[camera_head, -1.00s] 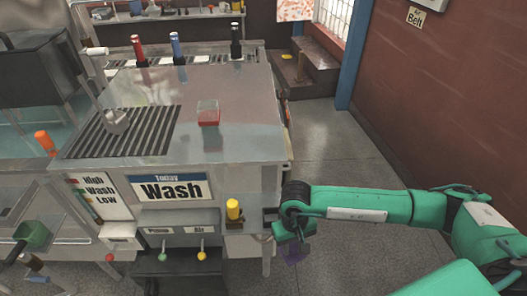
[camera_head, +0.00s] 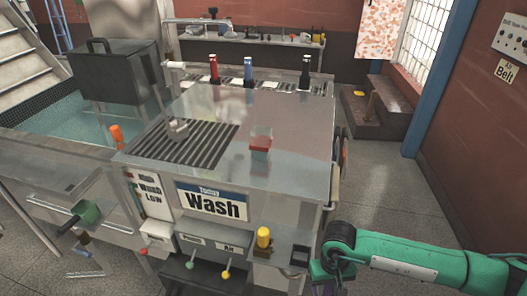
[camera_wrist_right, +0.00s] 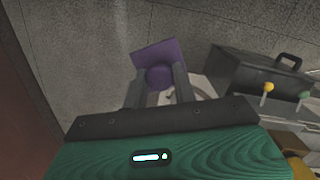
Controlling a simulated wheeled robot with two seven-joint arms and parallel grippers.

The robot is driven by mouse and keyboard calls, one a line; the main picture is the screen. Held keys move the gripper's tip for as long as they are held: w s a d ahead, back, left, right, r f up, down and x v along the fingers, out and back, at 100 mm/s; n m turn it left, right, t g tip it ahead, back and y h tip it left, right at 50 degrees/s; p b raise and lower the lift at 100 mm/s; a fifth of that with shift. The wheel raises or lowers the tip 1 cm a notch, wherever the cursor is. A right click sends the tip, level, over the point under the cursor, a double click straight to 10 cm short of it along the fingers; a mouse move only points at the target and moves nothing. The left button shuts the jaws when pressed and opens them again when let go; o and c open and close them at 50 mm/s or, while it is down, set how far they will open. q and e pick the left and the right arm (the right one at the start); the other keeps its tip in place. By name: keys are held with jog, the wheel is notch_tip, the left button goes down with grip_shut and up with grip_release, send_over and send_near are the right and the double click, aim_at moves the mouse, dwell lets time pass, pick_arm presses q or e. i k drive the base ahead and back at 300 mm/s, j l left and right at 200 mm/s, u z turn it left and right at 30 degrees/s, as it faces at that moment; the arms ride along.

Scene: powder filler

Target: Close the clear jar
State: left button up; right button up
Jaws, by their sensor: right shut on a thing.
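My right gripper (camera_wrist_right: 160,78) is shut on a purple piece (camera_wrist_right: 153,52), which has a flat square plate and a rounded part between the fingers. My left gripper is not in view.
The wash machine (camera_head: 300,115) has a grille at left, and red, blue and black bottles (camera_head: 306,70) along its back. A yellow knob (camera_head: 263,238) and levers stick out in front. The metal top around the jar is clear. Open floor (camera_head: 385,180) lies to the right.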

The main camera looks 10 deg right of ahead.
aim_at(261, 138)
jog(key=l+u, duration=0.25)
jog(key=l, duration=0.35)
jog(key=l+u, duration=0.3)
jog(key=l, duration=0.3)
jog(key=l+u, duration=0.25)
jog(key=l, duration=0.35)
jog(key=k+l+u, duration=0.15)
jog(key=l+u, duration=0.15)
jog(key=l, duration=0.25)
jog(key=l+u, duration=0.3)
jog(key=l, duration=0.45)
jog(key=l+u, duration=0.35)
jog(key=l, duration=0.4)
jog(key=l+u, duration=0.3)
jog(key=l, duration=0.45)
jog(key=k+l+u, duration=0.3)
jog(key=l, duration=0.2)
jog(key=k+l+u, duration=0.3)
jog(key=l, duration=0.2)
jog(key=k+l+u, duration=0.25)
jog(key=l, duration=0.2)
